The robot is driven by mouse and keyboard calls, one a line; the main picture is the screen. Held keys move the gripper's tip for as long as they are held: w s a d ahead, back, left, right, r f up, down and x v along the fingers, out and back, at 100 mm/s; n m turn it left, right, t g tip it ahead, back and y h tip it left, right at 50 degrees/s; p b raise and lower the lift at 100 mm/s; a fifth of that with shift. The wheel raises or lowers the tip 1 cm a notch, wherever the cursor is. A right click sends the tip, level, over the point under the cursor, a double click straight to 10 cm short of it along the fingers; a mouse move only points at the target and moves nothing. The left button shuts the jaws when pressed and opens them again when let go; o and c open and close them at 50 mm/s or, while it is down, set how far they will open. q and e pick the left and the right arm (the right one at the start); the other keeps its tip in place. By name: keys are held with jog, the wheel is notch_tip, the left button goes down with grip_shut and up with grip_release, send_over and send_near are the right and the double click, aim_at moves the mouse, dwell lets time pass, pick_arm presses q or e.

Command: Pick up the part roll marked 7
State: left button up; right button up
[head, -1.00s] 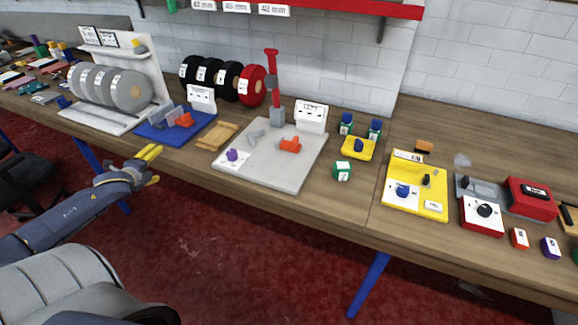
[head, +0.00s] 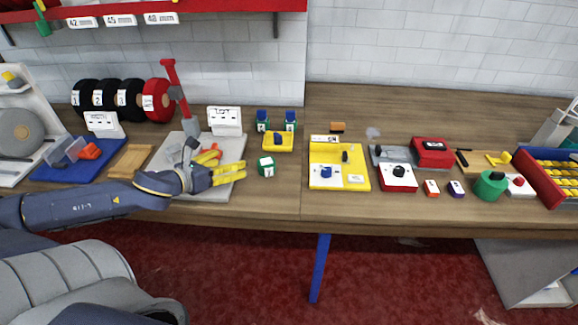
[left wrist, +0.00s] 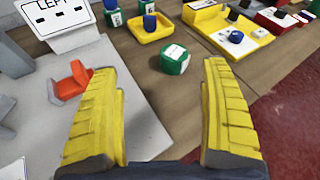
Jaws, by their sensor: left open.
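A small green part roll (head: 266,166) with a white label on its face stands on the wooden bench, just right of the grey plate. It also shows in the left wrist view (left wrist: 175,60), ahead of and between my spread fingers. I cannot read its number. Two more green parts (head: 262,120) (head: 290,120) with blue tops stand behind a yellow tray (head: 278,142). My left gripper (head: 238,171) is open and empty over the right part of the grey plate, left of the green roll and apart from it. My right gripper is not in view.
The grey plate (head: 215,190) holds an orange part (left wrist: 75,80) beside my left finger. A white sign (head: 224,120) and a red-topped post (head: 174,85) stand behind. A yellow fixture (head: 340,180) lies to the right. Bare bench surrounds the green roll.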

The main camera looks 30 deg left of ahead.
aim_at(267, 164)
pick_arm(q)
jog(key=shift+m, duration=0.9)
jog(key=s+d+f, duration=0.2)
jog(key=shift+s+d+f, duration=0.15)
jog(key=shift+s+d, duration=0.1)
jog(key=shift+s, duration=0.05)
jog(key=shift+x, duration=1.35)
jog(key=shift+g, duration=0.3)
jog(key=shift+x, duration=7.25)
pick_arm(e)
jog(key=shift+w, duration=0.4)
pick_arm(q)
jog(key=c, duration=1.3)
